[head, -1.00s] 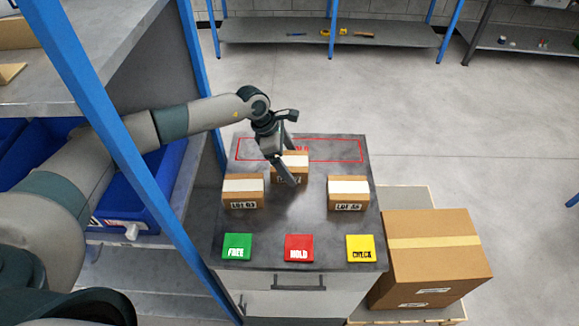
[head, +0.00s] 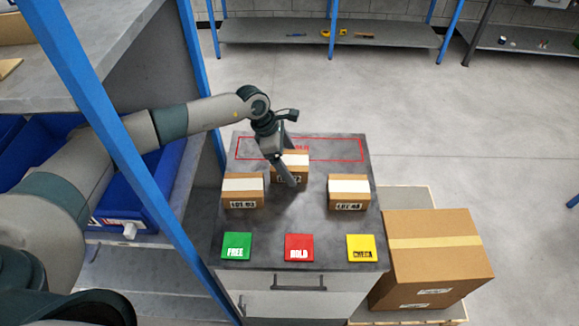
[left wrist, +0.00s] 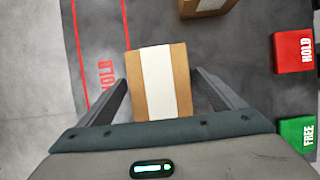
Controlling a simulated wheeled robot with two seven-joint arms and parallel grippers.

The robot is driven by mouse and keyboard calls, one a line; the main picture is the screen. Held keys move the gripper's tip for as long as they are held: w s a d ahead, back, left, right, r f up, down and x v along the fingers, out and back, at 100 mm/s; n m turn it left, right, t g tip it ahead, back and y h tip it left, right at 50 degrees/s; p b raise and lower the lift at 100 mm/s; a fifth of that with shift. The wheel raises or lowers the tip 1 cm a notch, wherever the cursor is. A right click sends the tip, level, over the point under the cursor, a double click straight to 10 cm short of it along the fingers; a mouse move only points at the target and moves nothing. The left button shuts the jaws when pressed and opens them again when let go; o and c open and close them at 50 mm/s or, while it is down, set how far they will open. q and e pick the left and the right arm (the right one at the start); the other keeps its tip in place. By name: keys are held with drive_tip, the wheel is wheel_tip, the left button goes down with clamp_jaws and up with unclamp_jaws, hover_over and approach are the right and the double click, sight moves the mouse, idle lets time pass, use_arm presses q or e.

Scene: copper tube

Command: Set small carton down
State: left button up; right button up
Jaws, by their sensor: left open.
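The small brown carton (head: 299,159) with a white band stands on the dark cabinet top, partly inside the red outlined area and partly in front of it. My left gripper (head: 290,166) reaches down over it, with one finger crossing in front of the carton. In the left wrist view the carton (left wrist: 158,82) lies between the spread fingers, with a gap on each side. The gripper is open. The carton's lower front is partly hidden by the finger. My right gripper is not in view.
Two similar cartons stand at the left (head: 243,190) and right (head: 348,192) of the cabinet top (head: 290,222). Green (head: 237,246), red (head: 299,247) and yellow (head: 361,248) tiles lie along its front. A large box (head: 435,258) stands at the right. A blue shelf post (head: 110,130) rises at the left.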

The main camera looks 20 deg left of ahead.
sight(294, 159)
use_arm(q)
drive_tip(key=c, duration=1.5)
drive_tip(key=shift+r, duration=0.15)
drive_tip(key=shift+r+p, duration=0.2)
drive_tip(key=shift+p, duration=0.4)
drive_tip(key=shift+w+b, duration=0.1)
drive_tip(key=shift+b, duration=0.25)
wheel_tip(294, 159, up, 3)
drive_tip(key=b, duration=0.2)
drive_tip(key=shift+r+b, duration=0.15)
drive_tip(key=shift+b, duration=0.2)
drive_tip(key=shift+s+d+r+b, duration=1.35)
drive_tip(key=shift+s+d+r, duration=0.6)
drive_tip(key=shift+s, duration=0.25)
drive_tip(key=shift+s+d+r+b, duration=1.35)
drive_tip(key=shift+s+d+r, duration=0.5)
drive_tip(key=shift+s+d, duration=0.25)
